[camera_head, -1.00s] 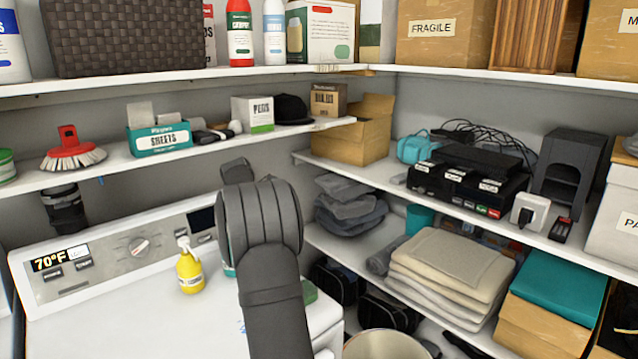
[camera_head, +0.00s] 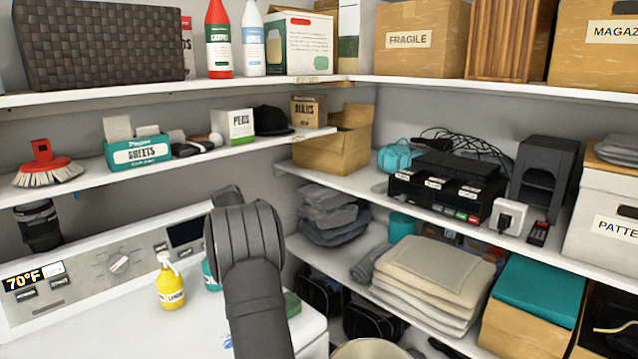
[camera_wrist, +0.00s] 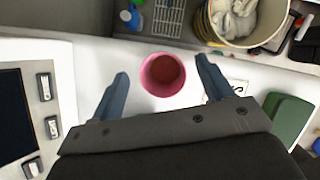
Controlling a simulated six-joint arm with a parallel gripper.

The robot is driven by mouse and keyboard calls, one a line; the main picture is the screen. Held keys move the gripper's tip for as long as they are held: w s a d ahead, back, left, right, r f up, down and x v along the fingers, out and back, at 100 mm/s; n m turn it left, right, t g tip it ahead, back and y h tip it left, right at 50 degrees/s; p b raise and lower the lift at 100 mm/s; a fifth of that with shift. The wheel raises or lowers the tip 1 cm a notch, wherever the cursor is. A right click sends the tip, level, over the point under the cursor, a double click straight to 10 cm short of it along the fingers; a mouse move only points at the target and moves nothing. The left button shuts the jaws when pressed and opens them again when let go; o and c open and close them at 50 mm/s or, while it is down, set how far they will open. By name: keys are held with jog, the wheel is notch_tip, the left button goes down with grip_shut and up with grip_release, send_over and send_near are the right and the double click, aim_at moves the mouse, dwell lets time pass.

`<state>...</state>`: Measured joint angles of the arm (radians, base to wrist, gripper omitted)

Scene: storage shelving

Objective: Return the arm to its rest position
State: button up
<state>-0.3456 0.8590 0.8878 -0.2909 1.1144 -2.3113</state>
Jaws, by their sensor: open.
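My gripper (camera_wrist: 162,66) is open in the wrist view, with its two blue-grey fingers spread wide apart. A pink cup (camera_wrist: 148,84) shows between and beyond the fingers, standing on a white surface. Nothing is held. In the head view my dark grey arm rises from the bottom centre, in front of the white washing machine (camera_head: 115,330). The fingers do not show in that view, and the pink cup is hidden there.
A yellow spray bottle (camera_head: 171,285) stands on the machine left of my arm. A teal bottle (camera_head: 211,275) is partly hidden by the arm. Shelves with folded towels (camera_head: 440,268) and boxes lie to the right. A cream bucket (camera_wrist: 240,42) stands beyond the machine's edge.

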notch_tip(320, 180, down, 2)
jog(key=shift+f, duration=0.25)
jog(key=shift+s+a+r, duration=0.1)
jog(key=shift+s+r, duration=0.05)
jog(key=v, duration=1)
jog(key=x, duration=1.1)
jog(key=shift+f, duration=0.35)
jog(key=r, duration=0.5)
jog(key=shift+s+d+r, duration=0.1)
jog(key=shift+d+r, duration=0.05)
jog(key=shift+d, duration=0.2)
jog(key=s+d+r, duration=0.4)
jog(key=d+r, duration=0.3)
jog(key=d, duration=0.3)
jog(key=s+f, duration=0.3)
jog(key=s, duration=0.9)
jog(key=s+a+f, duration=0.1)
jog(key=s+f, duration=0.2)
jog(key=s, duration=0.9)
jog(key=s+f, duration=0.4)
jog(key=s, duration=0.9)
jog(key=shift+a, duration=0.3)
